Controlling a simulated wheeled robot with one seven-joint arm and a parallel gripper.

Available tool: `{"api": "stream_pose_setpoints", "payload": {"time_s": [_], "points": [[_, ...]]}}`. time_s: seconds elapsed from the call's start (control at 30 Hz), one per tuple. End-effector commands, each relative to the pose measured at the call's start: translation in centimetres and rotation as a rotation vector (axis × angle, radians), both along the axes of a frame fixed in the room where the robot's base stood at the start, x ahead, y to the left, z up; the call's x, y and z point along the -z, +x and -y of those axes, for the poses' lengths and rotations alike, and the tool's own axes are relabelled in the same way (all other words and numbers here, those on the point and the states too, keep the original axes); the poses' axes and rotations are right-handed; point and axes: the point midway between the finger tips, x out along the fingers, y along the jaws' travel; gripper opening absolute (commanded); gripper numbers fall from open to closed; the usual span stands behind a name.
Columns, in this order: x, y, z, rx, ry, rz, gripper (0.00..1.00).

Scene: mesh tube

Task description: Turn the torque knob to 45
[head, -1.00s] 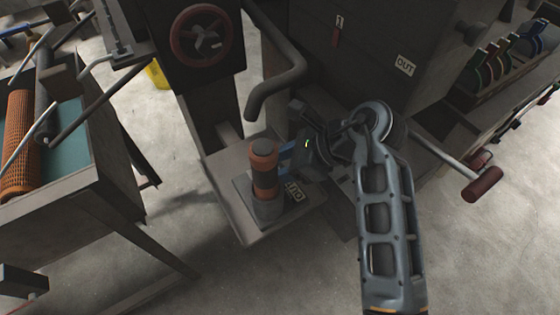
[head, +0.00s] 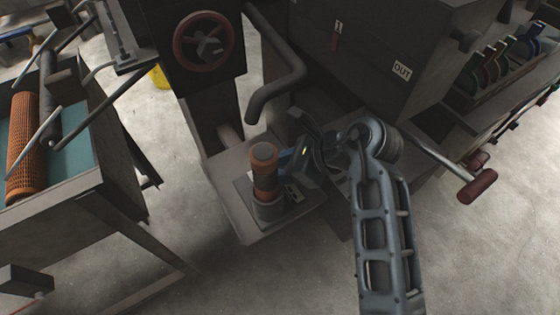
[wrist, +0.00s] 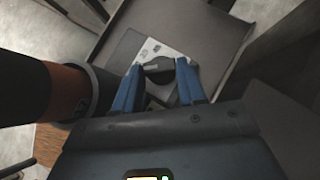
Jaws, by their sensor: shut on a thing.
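The torque knob (wrist: 158,67) is a small dark round knob on a pale plate (wrist: 150,48) with printed numbers, too small to read. In the wrist view my gripper (wrist: 158,72) has its two blue fingers closed on either side of the knob. In the head view my gripper (head: 288,158) is low over the base plate, beside an upright orange-and-black cylinder (head: 265,175) in a grey collar. The knob is hidden there behind the cylinder and my gripper. The knob's pointer setting cannot be read.
A bent grey pipe (head: 283,85) hangs just behind. A red handwheel (head: 203,40) is at the back. A bench with an orange mesh tube (head: 25,150) stands left.

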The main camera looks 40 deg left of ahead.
Motion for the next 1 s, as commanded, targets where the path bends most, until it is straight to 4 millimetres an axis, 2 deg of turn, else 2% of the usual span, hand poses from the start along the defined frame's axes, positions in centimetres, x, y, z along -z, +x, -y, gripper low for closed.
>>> {"api": "stream_pose_setpoints", "payload": {"time_s": [0.3,0.33,0.4,0.73,1.0], "points": [[0.0,-0.1,0.0,0.015,0.002,-0.001,0.10],[0.0,-0.1,0.0,0.015,0.002,-0.001,0.43],[0.0,-0.1,0.0,0.015,0.002,-0.001,0.50],[-0.3,0.1,0.3,0.016,0.002,0.000,0.51],[-3.1,0.9,3.1,0.018,0.004,0.002,0.51]]}}
